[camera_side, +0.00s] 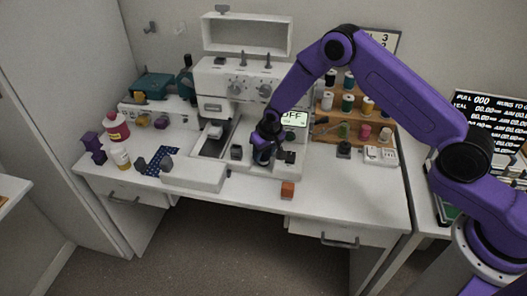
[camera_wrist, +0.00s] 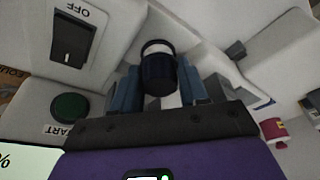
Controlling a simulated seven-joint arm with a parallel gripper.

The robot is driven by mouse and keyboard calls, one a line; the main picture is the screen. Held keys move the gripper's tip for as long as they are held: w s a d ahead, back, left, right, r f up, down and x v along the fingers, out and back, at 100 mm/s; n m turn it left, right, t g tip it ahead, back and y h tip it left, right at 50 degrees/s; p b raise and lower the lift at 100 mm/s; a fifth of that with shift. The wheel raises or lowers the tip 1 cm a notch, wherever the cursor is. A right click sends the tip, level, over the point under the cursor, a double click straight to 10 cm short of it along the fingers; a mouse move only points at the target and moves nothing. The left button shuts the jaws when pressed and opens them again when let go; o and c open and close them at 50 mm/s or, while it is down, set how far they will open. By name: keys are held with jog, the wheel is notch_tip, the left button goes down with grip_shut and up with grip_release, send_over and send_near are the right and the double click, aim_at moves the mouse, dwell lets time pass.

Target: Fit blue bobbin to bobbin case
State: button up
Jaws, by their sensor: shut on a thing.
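My gripper (camera_side: 262,157) is low over the white worktop, in front of the sewing machine. In the wrist view its two bluish fingers (camera_wrist: 160,92) are shut on a dark blue, short round piece with a pale grey end, which looks like the blue bobbin (camera_wrist: 159,68). In the side view the gripper and arm hide this piece. I cannot pick out the bobbin case with certainty in either view. Whether the held piece touches anything beneath it cannot be told.
The sewing machine (camera_side: 235,82) stands behind the gripper. A switch marked OFF (camera_wrist: 74,40) and a green start button (camera_wrist: 69,107) lie close to the gripper. A thread rack (camera_side: 345,104) stands right.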

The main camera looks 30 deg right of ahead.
jog(key=shift+f, duration=0.25)
jog(key=o, duration=1)
jog(key=shift+a, duration=0.1)
jog(key=shift+a+r, duration=0.15)
jog(key=shift+r, duration=0.4)
jog(key=v, duration=1.6)
jog(key=shift+s+d+r, duration=0.1)
jog(key=shift+d+r, duration=0.1)
jog(key=shift+d, duration=0.15)
